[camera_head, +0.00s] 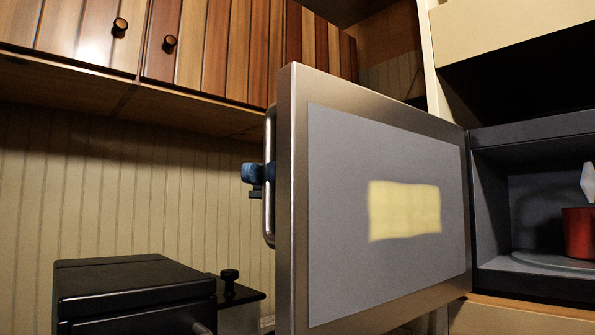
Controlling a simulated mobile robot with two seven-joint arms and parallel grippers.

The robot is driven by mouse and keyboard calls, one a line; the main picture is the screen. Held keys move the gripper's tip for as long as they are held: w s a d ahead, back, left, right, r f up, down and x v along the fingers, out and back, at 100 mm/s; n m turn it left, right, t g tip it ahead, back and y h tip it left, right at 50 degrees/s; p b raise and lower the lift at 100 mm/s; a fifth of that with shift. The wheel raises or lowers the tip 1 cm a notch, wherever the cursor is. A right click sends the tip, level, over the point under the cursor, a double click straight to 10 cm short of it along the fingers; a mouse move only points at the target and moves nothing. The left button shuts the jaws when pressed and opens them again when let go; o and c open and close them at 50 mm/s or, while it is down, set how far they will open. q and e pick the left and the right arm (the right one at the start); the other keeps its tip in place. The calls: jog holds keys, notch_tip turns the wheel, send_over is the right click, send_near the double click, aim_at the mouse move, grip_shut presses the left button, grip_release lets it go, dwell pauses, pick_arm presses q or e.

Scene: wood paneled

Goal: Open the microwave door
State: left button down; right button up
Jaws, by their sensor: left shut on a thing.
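The microwave door (340,215) stands swung wide open toward me, hinged at its right edge. Its inner face is grey with a pale yellow reflection. The silver vertical handle (268,215) is on the door's outer side at the left edge. My left gripper (262,174), with blue fingertips, is shut on the handle; the door hides most of that gripper and its arm. The microwave's dark cavity (535,190) is exposed at the right. My right gripper is not in view.
A red mug (579,233) stands on the turntable (552,261) inside the cavity. Wood-paneled cabinets (212,45) with round knobs hang above at the left. A black appliance (130,285) stands at the lower left, below the handle's height.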

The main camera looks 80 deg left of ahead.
pick_arm(q)
jog(key=shift+s+a+m+g+y, duration=0.25)
jog(key=shift+a+g+y, duration=0.2)
jog(key=shift+a, duration=0.35)
jog(key=c, duration=1.5)
grip_release()
jog(key=shift+w, duration=0.1)
jog(key=shift+p+v, duration=0.6)
jog(key=shift+v, duration=3.1)
jog(key=shift+h, duration=0.25)
